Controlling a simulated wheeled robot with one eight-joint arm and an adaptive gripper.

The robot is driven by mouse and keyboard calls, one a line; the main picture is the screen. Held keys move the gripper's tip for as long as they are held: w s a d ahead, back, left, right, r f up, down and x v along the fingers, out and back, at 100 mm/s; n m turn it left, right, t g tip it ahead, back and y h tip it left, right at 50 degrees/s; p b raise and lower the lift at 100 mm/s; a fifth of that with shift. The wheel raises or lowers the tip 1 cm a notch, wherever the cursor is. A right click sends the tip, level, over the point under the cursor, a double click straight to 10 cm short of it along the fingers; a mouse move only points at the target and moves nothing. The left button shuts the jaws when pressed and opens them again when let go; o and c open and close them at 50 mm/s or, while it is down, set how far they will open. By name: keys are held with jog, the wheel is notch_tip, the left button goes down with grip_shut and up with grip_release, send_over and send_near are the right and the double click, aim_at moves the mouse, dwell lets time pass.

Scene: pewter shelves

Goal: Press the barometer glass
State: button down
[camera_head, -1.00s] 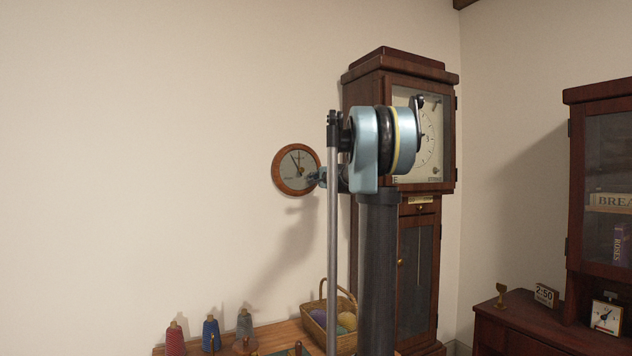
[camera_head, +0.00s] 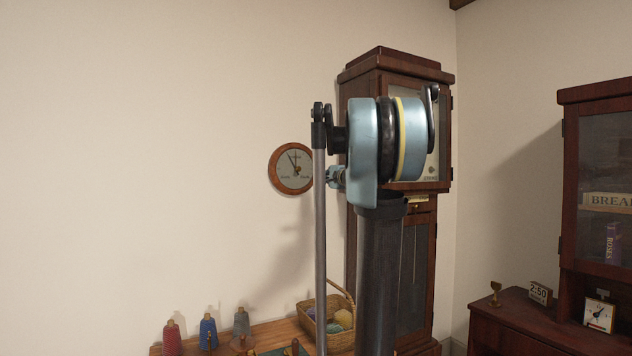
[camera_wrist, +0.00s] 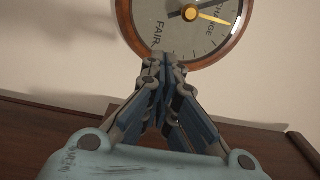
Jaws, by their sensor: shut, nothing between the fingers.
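The barometer (camera_head: 291,169) is a round dial with a reddish-brown wooden rim, hung on the pale wall left of the tall clock. In the wrist view its glass face (camera_wrist: 182,24) fills the top middle, with "FAIR" and "CHANGE" lettering, a dark hand and a yellow hand. My gripper (camera_wrist: 163,58) is shut and empty, its fingertips overlapping the lower rim of the barometer in the picture. I cannot tell whether they touch it. In the head view my arm hides most of the gripper, just right of the barometer.
A tall dark wooden clock (camera_head: 364,110) stands behind my arm. Below, a wooden surface holds several thread cones (camera_head: 208,332) and a wicker basket (camera_head: 341,304) of yarn. A dark cabinet (camera_head: 590,97) stands at the right. The wall left of the barometer is clear.

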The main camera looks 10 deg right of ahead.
jog(key=v, duration=0.3)
jog(key=shift+s+d, duration=0.1)
jog(key=shift+s, duration=0.05)
dwell(0.7)
jog(key=s+a+f+n+g+y, duration=0.1)
jog(key=s+a+f+n+g, duration=0.5)
jog(key=s+f, duration=0.5)
jog(key=s+a+f+n+g, duration=0.2)
jog(key=s+a+f+n, duration=0.2)
jog(key=s+a+f, duration=0.5)
jog(key=s+d+f+n+g+h, duration=0.1)
jog(key=s+d+f+g+h, duration=0.1)
jog(key=s+f, duration=0.6)
jog(key=s+d+f+n+g+h, duration=0.2)
jog(key=s+d+f, duration=0.3)
jog(key=s+f, duration=0.4)
jog(key=s+d+f+n+g+h, duration=0.1)
jog(key=s+d+f+g+h, duration=0.1)
jog(key=s+f, duration=0.7)
jog(key=shift+s+d+f+n+g+h, duration=0.3)
jog(key=shift+d+f+g, duration=0.2)
jog(key=shift+d+f, duration=0.35)
